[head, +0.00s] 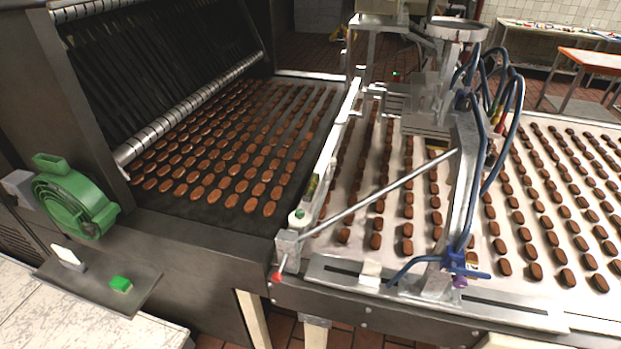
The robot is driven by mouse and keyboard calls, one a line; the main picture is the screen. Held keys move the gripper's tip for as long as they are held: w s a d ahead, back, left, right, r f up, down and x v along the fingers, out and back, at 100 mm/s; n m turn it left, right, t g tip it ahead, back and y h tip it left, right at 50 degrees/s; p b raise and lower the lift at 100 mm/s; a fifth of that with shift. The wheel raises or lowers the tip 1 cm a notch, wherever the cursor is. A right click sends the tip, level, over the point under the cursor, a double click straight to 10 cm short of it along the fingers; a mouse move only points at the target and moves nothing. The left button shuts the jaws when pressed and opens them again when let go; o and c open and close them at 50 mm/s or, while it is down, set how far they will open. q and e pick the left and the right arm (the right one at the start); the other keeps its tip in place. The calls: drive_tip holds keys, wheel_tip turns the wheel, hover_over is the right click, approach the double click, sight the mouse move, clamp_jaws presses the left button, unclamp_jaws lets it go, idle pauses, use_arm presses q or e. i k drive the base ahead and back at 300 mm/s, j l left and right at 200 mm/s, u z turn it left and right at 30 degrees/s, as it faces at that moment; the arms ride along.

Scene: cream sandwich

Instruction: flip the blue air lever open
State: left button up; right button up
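A small blue lever (469,271) sits on a blue valve fitting (456,258) at the foot of the metal depositor frame, at the front edge of the conveyor. The lever looks roughly level and points right, but it is too small to tell its exact setting. A purple knob (460,281) is just below it. A blue hose (410,265) runs from the fitting to the left, and other blue hoses rise above it. Neither of my grippers shows in the head view.
Rows of brown biscuits lie on the dark belt (225,212) and the pale belt (480,210). A diagonal metal rod (380,193) crosses left of the frame. A red-tipped knob (277,276), a green motor (75,200) and a green button (121,284) are farther left.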

sight(453, 269)
drive_tip(key=z, duration=1.4)
